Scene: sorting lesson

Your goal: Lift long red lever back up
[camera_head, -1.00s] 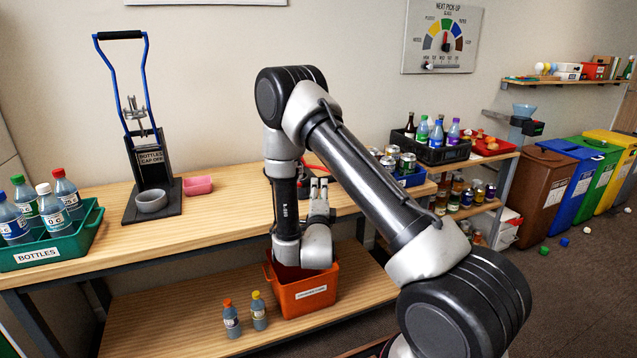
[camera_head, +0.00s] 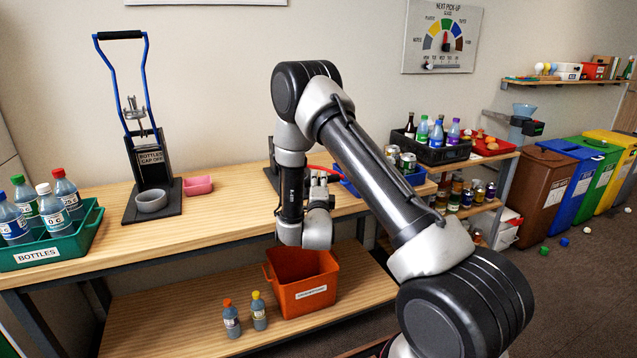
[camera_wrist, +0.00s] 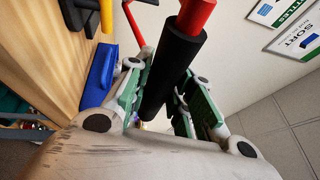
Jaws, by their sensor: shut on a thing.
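The long red lever (camera_wrist: 197,12) has a black grip (camera_wrist: 175,75), which runs between the fingers of my gripper (camera_wrist: 165,85) in the wrist view. The gripper is shut on this grip. In the head view my gripper (camera_head: 318,186) is above the bench's front edge, over the orange crate. A short piece of red lever (camera_head: 320,168) shows just behind it. My arm hides most of the lever and its stand.
The orange crate (camera_head: 309,296) stands on the lower shelf below my wrist, beside two small bottles (camera_head: 231,320). A blue crate with cans (camera_head: 413,178) is right of my gripper. A blue-handled press (camera_head: 152,160) and pink dish (camera_head: 198,186) stand left on the bench.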

